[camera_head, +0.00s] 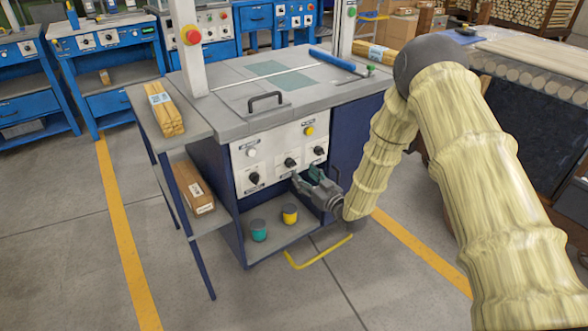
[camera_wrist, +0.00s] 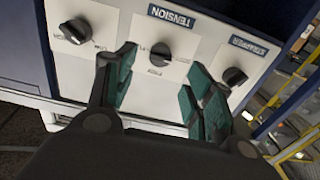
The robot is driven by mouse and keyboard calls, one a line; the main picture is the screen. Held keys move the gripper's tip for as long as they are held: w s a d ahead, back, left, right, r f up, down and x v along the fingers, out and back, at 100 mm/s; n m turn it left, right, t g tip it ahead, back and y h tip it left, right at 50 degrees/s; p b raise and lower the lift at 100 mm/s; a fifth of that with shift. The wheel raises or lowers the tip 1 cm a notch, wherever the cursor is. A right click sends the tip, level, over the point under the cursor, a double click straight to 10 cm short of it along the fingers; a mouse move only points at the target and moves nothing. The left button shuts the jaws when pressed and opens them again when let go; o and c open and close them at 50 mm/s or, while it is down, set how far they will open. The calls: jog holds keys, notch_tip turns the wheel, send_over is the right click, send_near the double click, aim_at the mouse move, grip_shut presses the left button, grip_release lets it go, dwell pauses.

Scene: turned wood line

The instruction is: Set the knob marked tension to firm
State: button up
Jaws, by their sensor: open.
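The tension knob (camera_wrist: 160,52) is a black rotary knob on a white panel (camera_wrist: 120,22), below a dark label reading TENSION (camera_wrist: 171,17). Small setting marks sit around it, too small to read, and I cannot tell which one it points at. In the head view it is the middle knob (camera_head: 290,163) of the lower row on the machine's front. My gripper (camera_wrist: 160,72) is open and empty, its green-padded fingers on either side of the knob's line, apart from it. In the head view my gripper (camera_head: 308,176) is just in front of the panel, below and right of the knob.
A second black knob (camera_wrist: 75,31) is to the left and the strapper knob (camera_wrist: 235,77) to the right, close to my right finger. A grey handle (camera_head: 266,98) stands on the worktop. A teal pot (camera_head: 258,230) and a yellow pot (camera_head: 290,214) stand on the lower shelf.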

aim_at(293, 166)
jog(key=shift+b+x, duration=0.3)
jog(key=shift+x, duration=3.25)
jog(key=c, duration=1)
